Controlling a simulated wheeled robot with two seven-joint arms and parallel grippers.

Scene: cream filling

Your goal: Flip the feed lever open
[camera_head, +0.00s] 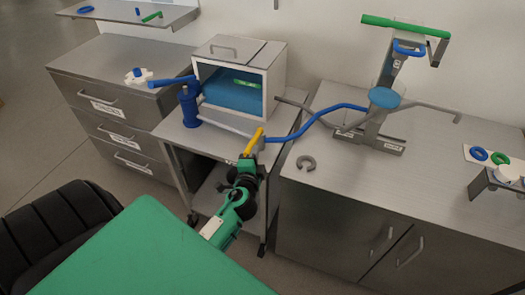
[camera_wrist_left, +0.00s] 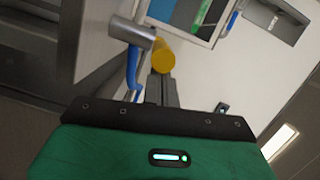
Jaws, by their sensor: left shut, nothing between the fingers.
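The feed lever is a yellow bar (camera_head: 254,141) on a pipe fitting at the front right corner of the steel cart. It slants up to the right in the head view. Its yellow round end (camera_wrist_left: 163,57) shows in the left wrist view, beside a grey metal cylinder (camera_wrist_left: 131,32). My left gripper (camera_head: 246,161) is shut and empty, just below the lever's lower end. Its fingers (camera_wrist_left: 162,90) point at the yellow end in the wrist view. I cannot tell whether they touch it. My right gripper is not in view.
A blue hose (camera_head: 320,119) runs right from the fitting towards the filling stand (camera_head: 375,128) on the counter. A steel box with a blue window (camera_head: 232,91) and a blue pump (camera_head: 188,104) stand on the cart. A grey C-shaped ring (camera_head: 306,162) lies on the counter.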

